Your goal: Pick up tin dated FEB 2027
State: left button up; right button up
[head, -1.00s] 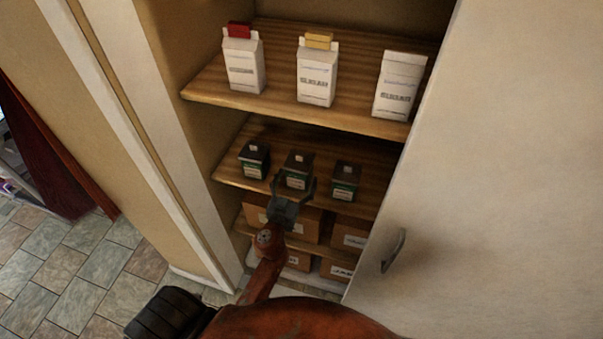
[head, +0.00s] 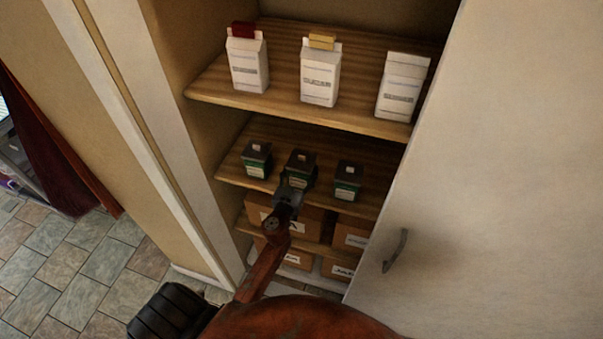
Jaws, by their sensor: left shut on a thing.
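Three small dark tins with green and white labels stand in a row on the middle shelf (head: 228,172): a left tin (head: 257,159), a middle tin (head: 301,162) and a right tin (head: 348,180). The dates on them are too small to read, so I cannot tell which says FEB 2027. My left gripper (head: 297,182) is at the front of the middle tin and shut on it. The gripper hides the lower part of that tin. The tin looks upright, at about shelf height. My right gripper is not in view.
Three white cartons stand on the shelf above: one with a red clip (head: 247,62), one with a yellow clip (head: 320,75) and a plain one (head: 402,88). Labelled cardboard boxes (head: 350,236) sit below. A white door (head: 500,180) with a handle (head: 396,251) is at the right.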

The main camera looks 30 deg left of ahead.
pick_arm(q)
jog(key=c, duration=0.5)
jog(key=shift+c, duration=0.3)
jog(key=shift+r, duration=0.15)
